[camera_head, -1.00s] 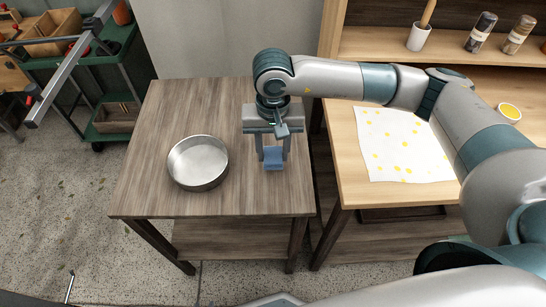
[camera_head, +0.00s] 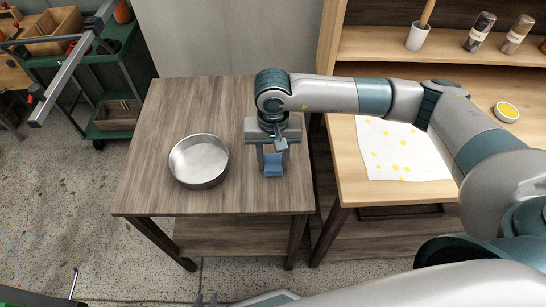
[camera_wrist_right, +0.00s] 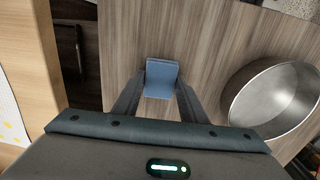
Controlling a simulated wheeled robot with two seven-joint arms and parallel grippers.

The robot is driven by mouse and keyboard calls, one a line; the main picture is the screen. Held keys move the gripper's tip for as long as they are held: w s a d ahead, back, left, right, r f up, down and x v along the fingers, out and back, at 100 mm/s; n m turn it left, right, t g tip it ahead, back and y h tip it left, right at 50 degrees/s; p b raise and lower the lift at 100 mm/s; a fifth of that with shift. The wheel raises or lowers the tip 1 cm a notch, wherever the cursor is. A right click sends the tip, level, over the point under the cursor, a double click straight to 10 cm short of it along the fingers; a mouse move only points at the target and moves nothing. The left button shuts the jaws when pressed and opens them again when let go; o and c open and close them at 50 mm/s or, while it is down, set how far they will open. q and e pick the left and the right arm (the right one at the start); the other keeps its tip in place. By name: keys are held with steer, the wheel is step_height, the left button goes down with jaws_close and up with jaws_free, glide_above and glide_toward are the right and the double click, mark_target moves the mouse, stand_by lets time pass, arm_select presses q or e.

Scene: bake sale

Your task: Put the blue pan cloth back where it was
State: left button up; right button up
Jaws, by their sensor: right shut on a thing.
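The blue pan cloth (camera_head: 273,166) is a small folded block at the right part of the brown wooden table (camera_head: 235,110). My right gripper (camera_head: 272,162) points down and is shut on it. In the right wrist view the cloth (camera_wrist_right: 161,78) sits between the two fingertips of that gripper (camera_wrist_right: 160,88). I cannot tell whether the cloth touches the tabletop. The round metal pan (camera_head: 199,160) stands to the left of the cloth, apart from it. What seems to be my left gripper (camera_head: 206,300) shows only as small tips at the bottom edge.
A lighter wooden counter (camera_head: 352,180) with a yellow-dotted white cloth (camera_head: 395,150) stands right of the table, under my right arm. A shelf behind it holds jars (camera_head: 481,32) and a white cup (camera_head: 418,37). Bare tabletop surrounds the pan. A green cart (camera_head: 112,65) stands far left.

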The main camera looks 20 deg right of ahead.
mark_target(273, 162)
arm_select(q)
steer(key=shift+a+f, duration=0.15)
arm_select(e)
steer(key=shift+f, duration=0.1)
steer(key=o, duration=1)
arm_select(q)
steer(key=shift+s+a+f, duration=0.15)
steer(key=shift+s+a, duration=0.1)
arm_select(e)
step_height(273, 162, up, 2)
steer(key=shift+r, duration=0.1)
arm_select(q)
steer(key=shift+s+a+f+g+y+b, duration=0.35)
steer(key=shift+a+f+g+b, duration=0.4)
steer(key=shift+b, duration=0.3)
arm_select(e)
steer(key=shift+r, duration=5.05)
